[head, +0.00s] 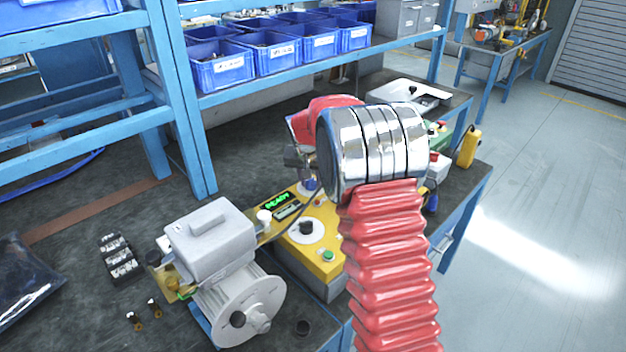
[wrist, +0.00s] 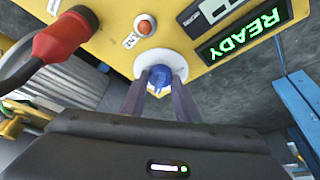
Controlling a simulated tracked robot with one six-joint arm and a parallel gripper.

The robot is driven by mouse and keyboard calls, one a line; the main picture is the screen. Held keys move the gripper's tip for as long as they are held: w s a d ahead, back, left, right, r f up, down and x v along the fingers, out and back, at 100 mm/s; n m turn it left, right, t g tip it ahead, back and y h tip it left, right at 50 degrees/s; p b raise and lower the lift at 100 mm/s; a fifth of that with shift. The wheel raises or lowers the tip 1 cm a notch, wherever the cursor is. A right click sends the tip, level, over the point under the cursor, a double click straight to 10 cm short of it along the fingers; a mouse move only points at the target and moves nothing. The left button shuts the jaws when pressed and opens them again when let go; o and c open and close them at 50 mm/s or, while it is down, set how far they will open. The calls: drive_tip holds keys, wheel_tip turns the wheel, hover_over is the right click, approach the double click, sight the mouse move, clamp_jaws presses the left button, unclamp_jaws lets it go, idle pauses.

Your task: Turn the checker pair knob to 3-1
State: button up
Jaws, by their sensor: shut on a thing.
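The checker is a yellow box (head: 332,213) on the bench, with a lit green READY display (wrist: 245,32). In the wrist view, its blue knob (wrist: 161,76) sits on a small white round dial (wrist: 148,56). My gripper (wrist: 158,86) is shut on the blue knob, one dark finger on each side. The dial's position marks are too small to read, so I cannot tell which pair the knob points at. In the head view, my arm covers much of the gripper, and the blue knob (head: 310,184) shows only in part beside the display.
A red-orange button (wrist: 145,27) and a red plug-like part (wrist: 60,38) are close to the knob. A grey blower motor (head: 212,240) with a round housing stands left of the checker. Blue bins (head: 222,70) line the shelf behind.

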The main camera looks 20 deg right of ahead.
drive_tip(key=shift+w+r, duration=0.1)
idle(0.4)
drive_tip(key=o, duration=1)
drive_tip(key=shift+o, duration=0.2)
drive_tip(key=v, duration=1.3)
drive_tip(key=shift+a+r, duration=0.25)
